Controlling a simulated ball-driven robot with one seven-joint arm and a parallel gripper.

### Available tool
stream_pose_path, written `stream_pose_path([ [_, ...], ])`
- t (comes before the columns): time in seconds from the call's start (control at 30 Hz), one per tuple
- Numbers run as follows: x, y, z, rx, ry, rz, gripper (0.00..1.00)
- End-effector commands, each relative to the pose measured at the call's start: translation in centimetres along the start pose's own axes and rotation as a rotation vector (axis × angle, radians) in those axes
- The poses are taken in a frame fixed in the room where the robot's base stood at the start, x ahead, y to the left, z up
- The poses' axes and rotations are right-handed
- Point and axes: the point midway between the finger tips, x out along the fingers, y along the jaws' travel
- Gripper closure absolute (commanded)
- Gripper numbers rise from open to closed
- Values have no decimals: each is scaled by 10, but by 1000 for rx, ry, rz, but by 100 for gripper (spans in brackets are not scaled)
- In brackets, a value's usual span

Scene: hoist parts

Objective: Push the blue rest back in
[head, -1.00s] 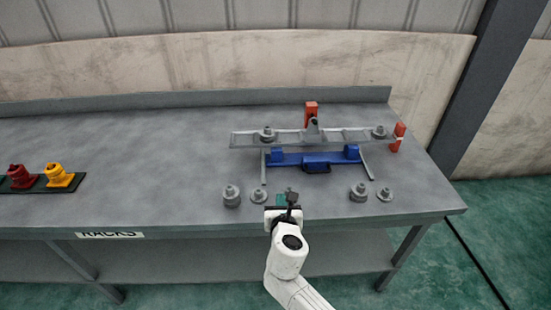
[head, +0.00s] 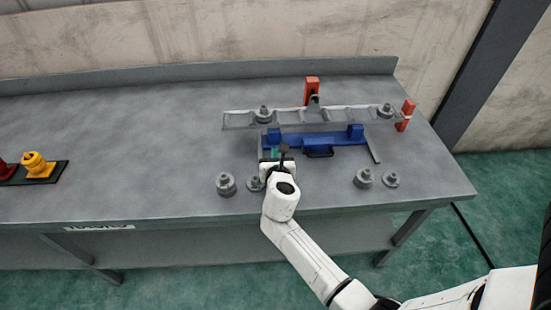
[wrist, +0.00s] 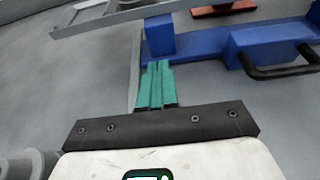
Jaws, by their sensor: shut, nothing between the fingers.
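The blue rest (head: 290,141) is a long low bar with raised blocks near its ends and a dark handle on its front. It lies on the bench between two thin rails, in front of and partly below the grey beam (head: 298,116). In the wrist view the blue rest (wrist: 205,43) spans the top right, with its black handle at the right. My gripper (head: 275,153) is shut and empty, with green fingers. In the wrist view the fingertips (wrist: 159,66) are at the front edge of the rest's left part, below its left block; I cannot tell if they touch.
Weights stand on the bench: two at front left (head: 226,185) (head: 255,183), two at front right (head: 363,178) (head: 391,180), and two on the beam. Orange posts (head: 311,88) (head: 405,115) stand behind and right. A tray with yellow and red pieces (head: 36,168) is far left.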

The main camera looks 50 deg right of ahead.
Motion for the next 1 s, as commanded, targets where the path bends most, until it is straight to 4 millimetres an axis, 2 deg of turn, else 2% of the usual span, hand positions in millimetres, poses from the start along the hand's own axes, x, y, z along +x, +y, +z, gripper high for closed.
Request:
stream_pose_path([
  [0.1,22,0,0,3,0,-3,100],
  [0.3,45,0,-1,2,0,-1,100],
  [0.47,52,-1,-1,2,1,-1,100],
  [0.8,54,0,0,1,0,0,100],
  [1.0,77,0,6,3,0,-2,100],
])
